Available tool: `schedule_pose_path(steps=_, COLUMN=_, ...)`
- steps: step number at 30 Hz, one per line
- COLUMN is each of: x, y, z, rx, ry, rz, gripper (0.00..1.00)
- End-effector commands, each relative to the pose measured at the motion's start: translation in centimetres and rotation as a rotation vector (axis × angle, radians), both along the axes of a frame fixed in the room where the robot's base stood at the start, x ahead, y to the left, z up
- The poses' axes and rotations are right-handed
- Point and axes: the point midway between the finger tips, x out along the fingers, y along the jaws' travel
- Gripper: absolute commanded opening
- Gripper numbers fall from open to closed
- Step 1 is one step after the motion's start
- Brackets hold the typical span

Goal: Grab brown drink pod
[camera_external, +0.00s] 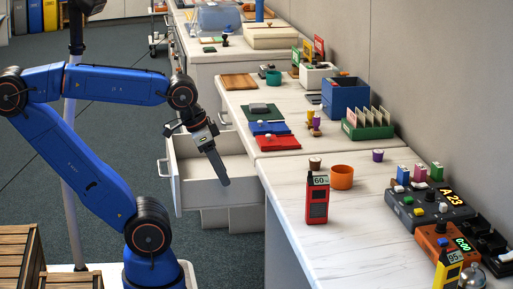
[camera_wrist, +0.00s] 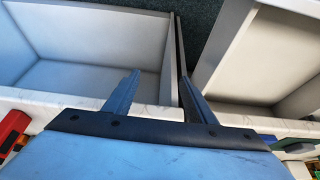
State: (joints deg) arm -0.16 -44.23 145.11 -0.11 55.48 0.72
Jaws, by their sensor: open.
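A small brown drink pod (camera_external: 315,163) stands on the near white counter (camera_external: 290,205), just behind the red handheld device and left of the orange cup. My gripper (camera_external: 224,181) is well to the left of the pod, pointing down over the open white drawer beside the counter. In the wrist view my gripper (camera_wrist: 158,92) shows two separated dark fingers with nothing between them. The brown pod cannot be made out in the wrist view.
A red device reading 60 (camera_external: 317,200), an orange cup (camera_external: 341,177) and a purple pod (camera_external: 378,155) stand near the brown pod. The open white drawer (camera_external: 190,187) juts out left of the counter. Black and orange devices fill the counter's right side.

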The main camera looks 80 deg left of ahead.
Motion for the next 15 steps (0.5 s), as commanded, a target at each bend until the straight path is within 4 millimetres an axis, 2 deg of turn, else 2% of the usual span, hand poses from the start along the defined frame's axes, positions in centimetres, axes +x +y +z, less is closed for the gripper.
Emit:
schedule_pose_path(steps=5, x=1.7, y=-0.1, z=2.2, rx=0.055, ry=0.020, rz=-0.144, gripper=0.51)
schedule_pose_path(steps=15, x=8.0, y=-0.7, z=9.5, rx=0.245, ry=0.084, rz=-0.735, gripper=0.51)
